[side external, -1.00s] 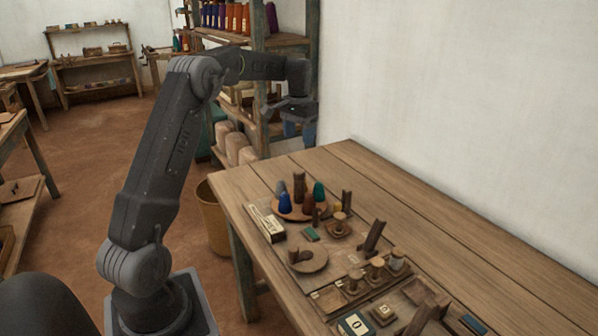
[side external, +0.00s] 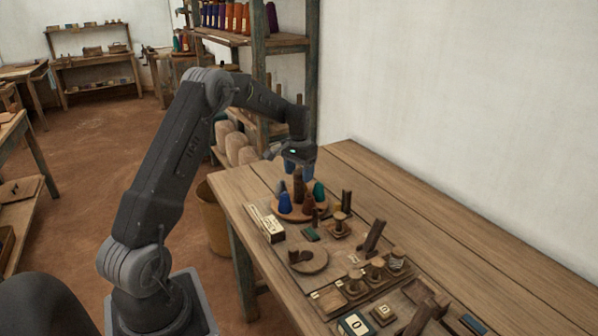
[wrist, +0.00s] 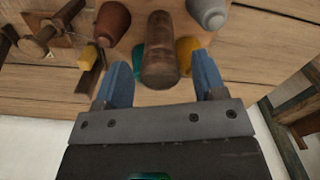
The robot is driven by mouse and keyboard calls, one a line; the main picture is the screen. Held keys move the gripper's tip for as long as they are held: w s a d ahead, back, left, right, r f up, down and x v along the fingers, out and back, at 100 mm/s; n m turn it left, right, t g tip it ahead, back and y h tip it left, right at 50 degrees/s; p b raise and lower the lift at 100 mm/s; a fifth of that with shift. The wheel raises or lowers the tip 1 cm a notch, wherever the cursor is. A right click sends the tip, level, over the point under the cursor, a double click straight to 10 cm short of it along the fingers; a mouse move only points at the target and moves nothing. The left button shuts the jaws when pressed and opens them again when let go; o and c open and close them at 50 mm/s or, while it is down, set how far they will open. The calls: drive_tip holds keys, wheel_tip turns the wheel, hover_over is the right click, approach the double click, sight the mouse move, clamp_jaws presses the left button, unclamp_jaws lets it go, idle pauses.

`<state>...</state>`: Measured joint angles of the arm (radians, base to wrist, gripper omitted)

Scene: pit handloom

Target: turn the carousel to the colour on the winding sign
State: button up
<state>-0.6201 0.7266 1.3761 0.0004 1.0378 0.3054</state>
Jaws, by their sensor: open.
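The carousel (side external: 296,217) is a round wooden disc at the far left of the bench, with coloured cones around a brown centre post (wrist: 160,48). In the side view a blue cone (side external: 284,203), a brown cone (side external: 308,204) and a teal cone (side external: 318,190) show. The wrist view shows a red-brown cone (wrist: 113,22), a grey cone (wrist: 208,12), a yellow cone (wrist: 187,52) and part of a teal one. My gripper (side external: 299,172) is open and empty above the carousel, its blue fingers either side of the post in the wrist view. I cannot identify the winding sign for sure.
A small yellow block (wrist: 92,56) stands by a dark upright near the carousel. A labelled box (side external: 266,223), a round wooden piece (side external: 308,259) and several pegged stands lie nearer.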

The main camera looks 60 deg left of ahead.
drive_tip(key=shift+c, duration=0.4)
clamp_jaws()
drive_tip(key=shift+n, duration=0.3)
drive_tip(key=n, duration=0.6)
drive_tip(key=shift+r, duration=0.1)
drive_tip(key=n, duration=0.3)
drive_tip(key=shift+n, duration=2.2)
